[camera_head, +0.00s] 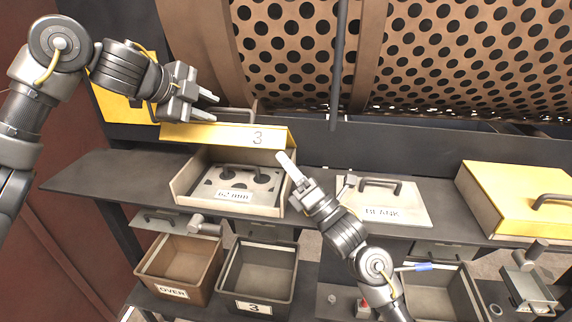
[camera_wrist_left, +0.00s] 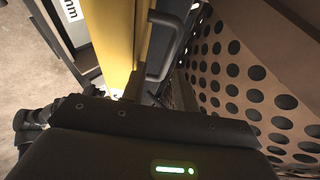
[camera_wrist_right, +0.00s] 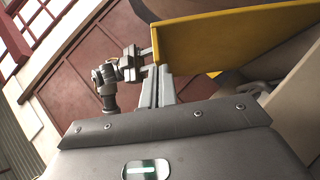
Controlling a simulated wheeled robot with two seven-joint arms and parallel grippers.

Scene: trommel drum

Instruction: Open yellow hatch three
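Yellow hatch three (camera_head: 215,133) is raised, its face with a "3" towards me, above a beige open box (camera_head: 188,188). My left gripper (camera_head: 210,106) is at the hatch's upper left, fingers apart, not around the handle. My right gripper (camera_head: 285,160) has its fingers together below the hatch's right end. In the right wrist view its fingers (camera_wrist_right: 157,85) are near the yellow hatch (camera_wrist_right: 215,40); contact is unclear.
The perforated drum (camera_head: 300,50) is close behind the hatch. A plate labelled "BLANK" (camera_head: 385,205) and another yellow hatch (camera_head: 515,195), shut, are to the right. Bins marked "OVER" (camera_head: 172,292) and "3" (camera_head: 253,307) stand below. The left shelf (camera_head: 110,180) is clear.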

